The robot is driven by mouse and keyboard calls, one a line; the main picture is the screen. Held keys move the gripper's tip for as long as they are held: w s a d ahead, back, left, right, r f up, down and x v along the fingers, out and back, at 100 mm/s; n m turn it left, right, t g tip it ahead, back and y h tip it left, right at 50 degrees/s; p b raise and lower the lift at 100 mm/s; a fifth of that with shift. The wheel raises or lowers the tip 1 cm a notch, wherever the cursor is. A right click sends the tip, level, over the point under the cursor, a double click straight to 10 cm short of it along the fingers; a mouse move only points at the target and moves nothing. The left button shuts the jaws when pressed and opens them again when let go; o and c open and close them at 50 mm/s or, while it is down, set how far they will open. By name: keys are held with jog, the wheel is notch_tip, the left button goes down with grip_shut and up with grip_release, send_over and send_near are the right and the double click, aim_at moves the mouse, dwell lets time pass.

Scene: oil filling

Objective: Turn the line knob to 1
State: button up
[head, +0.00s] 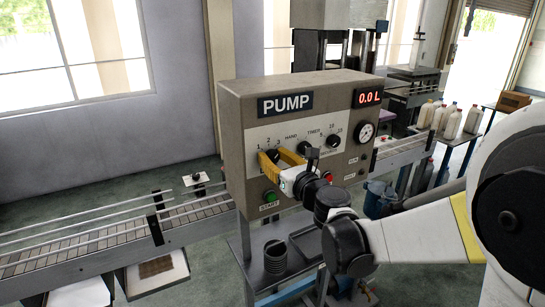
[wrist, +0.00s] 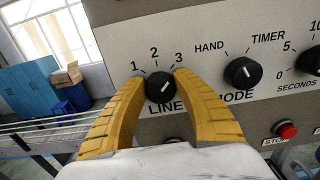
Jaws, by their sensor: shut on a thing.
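The black line knob (wrist: 160,90) is on the pump panel, under the numbers 1, 2 and 3, in the wrist view. Its white mark points up and to the right, toward the 3. My gripper (wrist: 160,79) has its two yellow fingers on either side of the knob and is shut on it. In the head view, my gripper (head: 271,157) reaches the left part of the grey pump box (head: 236,145), and its fingers partly cover the knob.
The mode knob (wrist: 243,72) is right of the line knob, and a seconds knob lies further right. The red stop button (wrist: 286,130) and green start button (head: 270,197) are below. A conveyor (head: 110,240) runs beside the box. The display (head: 368,98) reads 0.0 L.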

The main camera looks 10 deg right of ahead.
jog(key=n+b, duration=0.1)
jog(key=n, duration=0.3)
jog(key=n+b, duration=0.1)
jog(key=n, duration=0.4)
jog(key=shift+a, duration=0.15)
jog(key=n+b, duration=0.1)
jog(key=n, duration=0.3)
jog(key=shift+f+n, duration=0.1)
jog(key=shift+n, duration=0.2)
jog(key=shift+n+b, duration=0.35)
jog(key=shift+n, duration=1.85)
jog(key=o, duration=1.2)
jog(key=shift+f, duration=0.1)
